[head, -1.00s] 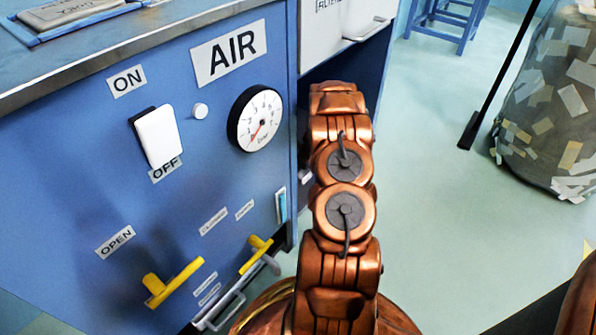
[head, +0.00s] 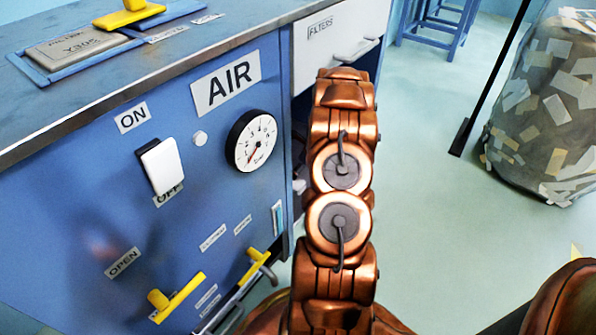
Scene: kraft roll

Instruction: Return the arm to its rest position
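My copper-coloured arm (head: 340,190) stands upright in the middle of the head view, folded, with two round grey joint caps facing me. Its top end reaches up in front of the white drawer. My gripper cannot be made out, so whether it is open or shut does not show. The arm appears apart from the blue AIR cabinet (head: 70,215) on its left, though its far side is hidden.
The cabinet front carries a white switch (head: 161,166), a gauge (head: 252,141) and yellow handles (head: 178,297). A labelled white drawer (head: 338,42) is behind the arm. A patched grey roll (head: 545,105) and a dark pole (head: 490,80) stand right. Pale floor (head: 430,220) between is clear.

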